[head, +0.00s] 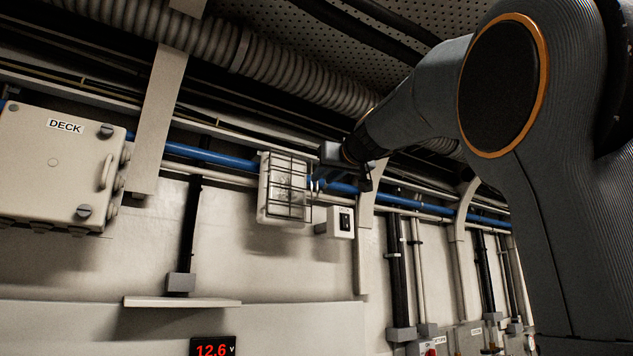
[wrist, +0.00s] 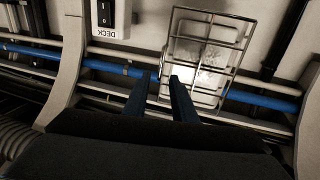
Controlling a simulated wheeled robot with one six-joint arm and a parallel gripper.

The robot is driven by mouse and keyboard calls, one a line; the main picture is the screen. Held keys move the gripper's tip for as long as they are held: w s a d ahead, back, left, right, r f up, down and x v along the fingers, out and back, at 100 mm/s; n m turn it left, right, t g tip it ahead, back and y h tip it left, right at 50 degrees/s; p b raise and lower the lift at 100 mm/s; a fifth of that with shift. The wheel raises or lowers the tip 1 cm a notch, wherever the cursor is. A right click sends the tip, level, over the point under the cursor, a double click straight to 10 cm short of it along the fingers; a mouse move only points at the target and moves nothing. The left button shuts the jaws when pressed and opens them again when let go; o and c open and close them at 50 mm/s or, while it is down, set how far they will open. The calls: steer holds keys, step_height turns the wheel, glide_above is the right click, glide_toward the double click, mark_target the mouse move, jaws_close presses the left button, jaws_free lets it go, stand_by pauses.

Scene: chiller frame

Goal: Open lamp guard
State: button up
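The lamp guard (head: 287,181) is a wire grid in front of a pale rectangular lamp (head: 270,213) on the wall. In the wrist view the guard (wrist: 208,53) covers most of the lit lamp (wrist: 200,75), and looks shut over it. My gripper (head: 316,186) is at the guard's right side in the head view. In the wrist view my gripper (wrist: 161,75) has its two dark fingers apart, with the guard's left side wire showing between the tips. I cannot tell whether a finger touches the wire.
A switch box (head: 341,222) sits just right of the lamp; in the wrist view the switch box (wrist: 105,17) is at the upper left. A blue pipe (head: 210,157) runs behind the lamp. A DECK box (head: 57,165) is at left, and a shelf (head: 182,302) is below.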

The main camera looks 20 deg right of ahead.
steer(key=shift+w+p, duration=1.25)
steer(key=shift+w, duration=1.55)
steer(key=shift+c, duration=0.2)
jaws_close()
